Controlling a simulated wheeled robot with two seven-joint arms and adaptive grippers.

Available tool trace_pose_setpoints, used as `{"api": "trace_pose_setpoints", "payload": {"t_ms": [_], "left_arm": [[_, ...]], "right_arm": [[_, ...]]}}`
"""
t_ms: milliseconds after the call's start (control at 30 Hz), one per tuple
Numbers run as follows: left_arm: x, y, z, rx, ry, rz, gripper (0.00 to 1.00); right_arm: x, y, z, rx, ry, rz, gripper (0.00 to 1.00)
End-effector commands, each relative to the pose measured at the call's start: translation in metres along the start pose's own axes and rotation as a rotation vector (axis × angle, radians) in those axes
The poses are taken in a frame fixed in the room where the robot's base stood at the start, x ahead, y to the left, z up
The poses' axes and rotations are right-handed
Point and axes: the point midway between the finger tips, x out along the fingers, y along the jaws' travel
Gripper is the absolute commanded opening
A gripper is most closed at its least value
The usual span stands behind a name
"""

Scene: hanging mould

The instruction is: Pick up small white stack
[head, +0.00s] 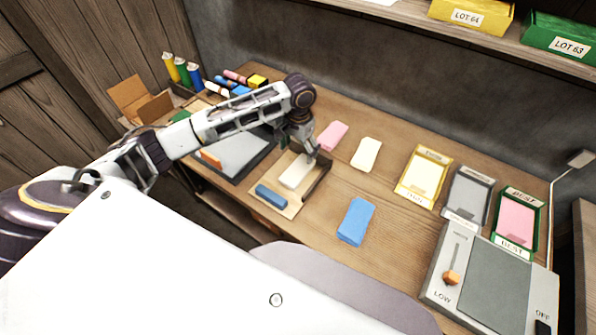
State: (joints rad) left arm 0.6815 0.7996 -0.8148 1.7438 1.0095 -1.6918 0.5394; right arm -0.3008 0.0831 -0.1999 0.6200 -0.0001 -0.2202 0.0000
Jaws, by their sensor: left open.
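A small white stack (296,172) lies in a shallow tan tray (281,208) on the wooden bench, beside a small dark blue block (271,196). My left gripper (309,152) points down just above the far right end of the white stack, with its jaws open. The fingertips are small and partly dark, so I cannot tell whether they touch the stack. My right gripper is not in view.
Pink (332,136), cream (366,154) and blue (356,221) stacks lie loose on the bench (317,226). Framed trays, yellow (424,175), grey (467,193) and green (516,219), stand at right beside a device with a lever (487,283). Coloured bottles (182,72) stand at back left.

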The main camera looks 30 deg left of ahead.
Motion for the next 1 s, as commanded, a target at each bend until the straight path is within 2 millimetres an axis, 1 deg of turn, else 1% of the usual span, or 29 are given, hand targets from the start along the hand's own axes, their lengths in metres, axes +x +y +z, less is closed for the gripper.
{"api": "trace_pose_setpoints", "payload": {"t_ms": [33,200,400,533,867,1000], "left_arm": [[0.007,0.0,0.0,-0.001,-0.001,0.001,0.86],[0.03,0.0,0.0,0.0,-0.002,0.0,0.86],[0.05,0.0,0.0,0.0,-0.001,0.0,0.86],[0.054,0.0,0.0,0.0,0.001,0.001,0.86],[0.054,0.0,0.0,0.0,0.001,0.001,0.86],[0.06,0.0,0.0,0.0,-0.001,0.0,0.86]], "right_arm": [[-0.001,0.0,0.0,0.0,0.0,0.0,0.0],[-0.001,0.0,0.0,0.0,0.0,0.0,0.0],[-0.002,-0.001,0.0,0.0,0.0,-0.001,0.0],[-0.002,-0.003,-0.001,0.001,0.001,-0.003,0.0],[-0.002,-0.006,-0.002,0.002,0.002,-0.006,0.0],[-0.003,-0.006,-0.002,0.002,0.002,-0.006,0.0]]}}
